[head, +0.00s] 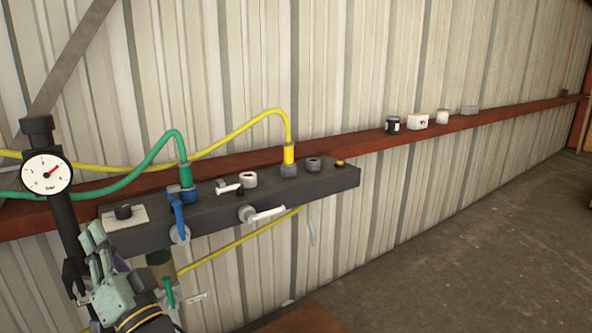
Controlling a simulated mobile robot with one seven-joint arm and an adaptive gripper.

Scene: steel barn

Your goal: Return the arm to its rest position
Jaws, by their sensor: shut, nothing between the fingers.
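My gripper (95,242) shows at the lower left of the head view, pale green and black, with its fingers up and to the left. It is shut and holds nothing. Part of my arm is cut off by the bottom edge.
A pressure gauge (46,173) on a black pipe stands close at the left. A green hose (150,158) and a yellow hose (240,122) run to the beam, which carries blue (177,213) and white (266,214) valve handles. Several small containers sit on the red rail (480,115). Floor at right is clear.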

